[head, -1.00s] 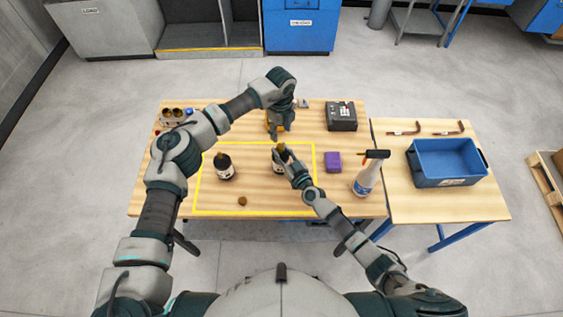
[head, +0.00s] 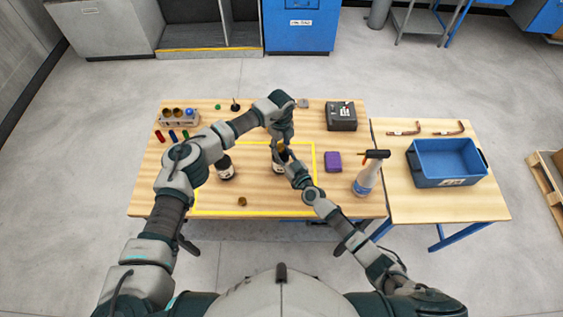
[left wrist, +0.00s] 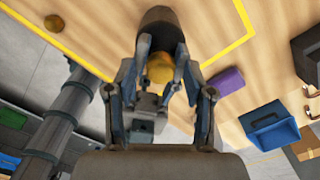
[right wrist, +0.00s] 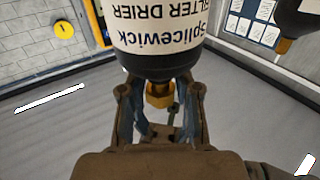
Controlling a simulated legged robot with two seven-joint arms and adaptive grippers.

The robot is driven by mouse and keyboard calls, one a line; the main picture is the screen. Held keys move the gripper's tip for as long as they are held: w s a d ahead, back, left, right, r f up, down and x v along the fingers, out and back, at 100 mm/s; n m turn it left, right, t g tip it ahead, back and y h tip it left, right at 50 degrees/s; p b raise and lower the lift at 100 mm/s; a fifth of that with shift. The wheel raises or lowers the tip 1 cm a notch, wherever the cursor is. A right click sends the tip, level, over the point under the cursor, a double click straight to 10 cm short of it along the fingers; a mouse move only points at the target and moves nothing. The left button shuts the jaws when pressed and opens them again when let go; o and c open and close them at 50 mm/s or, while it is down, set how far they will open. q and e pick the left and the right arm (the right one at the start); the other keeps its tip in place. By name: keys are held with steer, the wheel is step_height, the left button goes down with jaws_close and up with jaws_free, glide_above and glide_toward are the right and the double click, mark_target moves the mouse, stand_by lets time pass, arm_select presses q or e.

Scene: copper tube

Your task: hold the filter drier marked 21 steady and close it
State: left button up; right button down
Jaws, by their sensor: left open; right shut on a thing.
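My right gripper (head: 289,161) is shut on a dark filter drier (head: 278,167) with a white label, upright inside the yellow outline. In the right wrist view its label (right wrist: 160,25) reads "Splicewick filter drier"; no number is readable. A brass piece (right wrist: 158,95) shows at its end. My left gripper (head: 282,143) is open directly above this drier. In the left wrist view its fingers are either side of a brass piece (left wrist: 160,68) at the drier's dark body (left wrist: 160,20); contact is unclear. A second drier (head: 226,170) stands to the left. A brass cap (head: 242,202) lies nearer me.
A purple block (head: 333,161), a spray bottle (head: 367,174) and a dark box (head: 341,116) stand to the right. A blue bin (head: 447,162) and copper tubes (head: 448,129) are on the side table. A rack (head: 178,118) is at the back left. The front strip is clear.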

arm_select(q)
jaws_close()
steer(key=m, duration=0.5)
steer(key=shift+f+m, duration=0.1)
steer(key=shift+m, duration=0.2)
stand_by(0.6)
steer(key=shift+o, duration=0.4)
jaws_free()
steer(key=shift+r, duration=2.3)
